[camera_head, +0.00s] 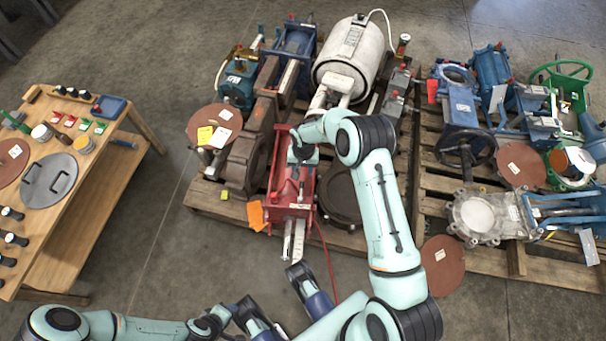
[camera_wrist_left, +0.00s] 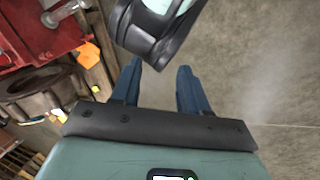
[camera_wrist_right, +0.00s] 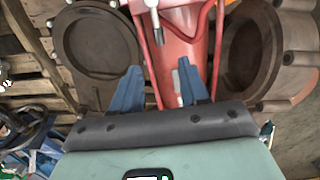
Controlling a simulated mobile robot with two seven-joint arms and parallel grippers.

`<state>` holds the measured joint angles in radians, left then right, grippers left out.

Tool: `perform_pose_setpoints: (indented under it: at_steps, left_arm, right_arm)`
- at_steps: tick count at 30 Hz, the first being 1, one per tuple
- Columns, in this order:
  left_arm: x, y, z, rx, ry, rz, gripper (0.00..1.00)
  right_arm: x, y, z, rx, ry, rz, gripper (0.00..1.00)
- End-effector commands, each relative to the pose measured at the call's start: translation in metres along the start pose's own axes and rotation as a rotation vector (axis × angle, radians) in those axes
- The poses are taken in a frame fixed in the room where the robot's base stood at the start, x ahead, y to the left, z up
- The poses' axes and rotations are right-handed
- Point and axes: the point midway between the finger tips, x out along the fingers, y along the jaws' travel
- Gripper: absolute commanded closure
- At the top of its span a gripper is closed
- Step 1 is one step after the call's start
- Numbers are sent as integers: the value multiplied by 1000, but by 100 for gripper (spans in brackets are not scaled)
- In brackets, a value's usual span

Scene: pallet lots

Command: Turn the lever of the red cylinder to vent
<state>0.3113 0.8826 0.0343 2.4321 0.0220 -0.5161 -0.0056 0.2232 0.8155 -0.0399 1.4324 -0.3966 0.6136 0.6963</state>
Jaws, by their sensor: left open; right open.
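The red cylinder (camera_head: 284,205) lies on the left pallet, its pale rod end (camera_head: 293,240) pointing toward me. My right gripper (camera_head: 299,162) is over it; its fingertips are largely hidden in the head view. In the right wrist view the gripper (camera_wrist_right: 160,82) is open, with the cylinder's red body (camera_wrist_right: 182,42) beyond the fingers. A small pale fitting with a dark tip (camera_wrist_right: 157,32) shows there, and a grey stub (camera_wrist_right: 184,72) is beside the right-hand finger; I cannot tell which is the lever. No vent marking is readable. My left gripper (camera_wrist_left: 158,72) is open and empty.
A brown flanged housing (camera_head: 245,160) and a dark round plate (camera_head: 341,193) flank the cylinder. A red hose (camera_head: 327,262) trails to the floor. A white tank (camera_head: 350,55) stands behind. A wooden workbench (camera_head: 105,150) is at left; clear floor separates it from the pallet.

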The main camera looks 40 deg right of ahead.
Motion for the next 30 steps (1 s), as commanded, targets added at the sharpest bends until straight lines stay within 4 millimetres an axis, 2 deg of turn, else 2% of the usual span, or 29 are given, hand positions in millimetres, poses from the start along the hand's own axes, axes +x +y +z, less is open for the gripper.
perform_pose_setpoints:
  at_steps: [1, 3, 9, 26, 28, 30]
  left_arm:
    - [-4, 1, 4, 1, -10, 1, 56]
    - [-6, 2, 8, 2, -21, 1, 56]
    - [-9, 3, 13, 3, -38, 2, 56]
    - [-9, 3, 14, 3, -39, 2, 56]
    - [-11, 4, 14, 3, -39, 2, 56]
    - [-18, 6, 15, 4, -43, 2, 56]
  right_arm:
    - [-13, 0, 0, 0, 3, -2, 56]
    - [-23, 0, 0, -1, 2, -1, 56]
    - [-39, 0, 0, -1, 0, 0, 56]
    - [-40, 0, 0, -1, 0, 0, 56]
    - [-40, 0, 3, -4, -4, -2, 56]
    - [-38, 0, 15, -21, -21, -13, 56]
